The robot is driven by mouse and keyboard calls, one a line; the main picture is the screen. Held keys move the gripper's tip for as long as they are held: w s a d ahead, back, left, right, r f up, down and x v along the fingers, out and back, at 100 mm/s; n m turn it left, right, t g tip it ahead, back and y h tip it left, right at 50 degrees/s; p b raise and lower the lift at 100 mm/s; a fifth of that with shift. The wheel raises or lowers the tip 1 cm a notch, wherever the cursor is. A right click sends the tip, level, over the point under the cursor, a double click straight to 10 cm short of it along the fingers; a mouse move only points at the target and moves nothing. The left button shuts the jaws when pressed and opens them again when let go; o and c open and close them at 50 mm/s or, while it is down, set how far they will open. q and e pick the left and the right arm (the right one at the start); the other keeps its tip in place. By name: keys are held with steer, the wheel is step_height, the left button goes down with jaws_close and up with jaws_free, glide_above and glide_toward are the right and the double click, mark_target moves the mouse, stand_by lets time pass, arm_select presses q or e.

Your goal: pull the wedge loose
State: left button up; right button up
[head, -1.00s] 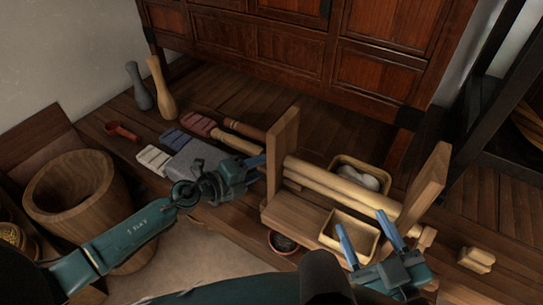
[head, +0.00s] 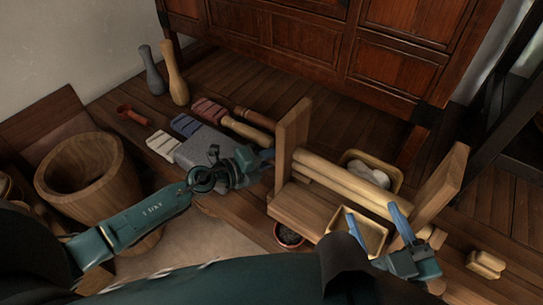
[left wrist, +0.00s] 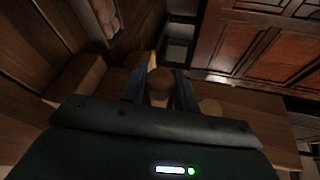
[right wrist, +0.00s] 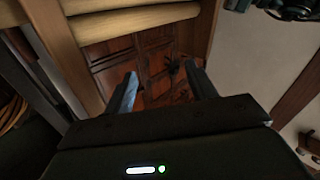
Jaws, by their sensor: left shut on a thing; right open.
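The wooden frame (head: 300,206) has two uprights and pale round rods (head: 345,185) between them. A small wooden piece (head: 437,238), perhaps the wedge, sticks out low by the right upright; I cannot be sure. My left gripper (head: 268,154) is at the outer face of the left upright. In the left wrist view its fingers (left wrist: 160,78) are shut on a brown, round-ended wooden piece (left wrist: 160,90), and a pale round end (left wrist: 208,106) shows beside it. My right gripper (head: 374,210) is open and empty in front of the frame, by the tray; it also shows in the right wrist view (right wrist: 165,72).
A wooden tray (head: 375,243) stands at the frame's front, another with pale lumps (head: 368,174) behind the rods. A dark bowl (head: 288,236) is nearby. Tools and a grey block (head: 205,147) lie left. A wooden tub (head: 92,185) and the cabinet (head: 300,60) bound the space.

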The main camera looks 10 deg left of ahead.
arm_select(q)
jaws_close()
steer(key=shift+w+a, duration=0.2)
steer(key=shift+a, duration=0.1)
steer(key=a, duration=0.1)
steer(key=w+a+b, duration=0.1)
steer(key=shift+w+a, duration=0.1)
steer(key=shift+a, duration=0.3)
arm_select(e)
steer(key=shift+s+a+n+t+y, duration=0.2)
steer(key=shift+a+n+t+y, duration=0.1)
steer(key=shift+n+y, duration=0.15)
arm_select(q)
steer(key=o, duration=0.8)
jaws_free()
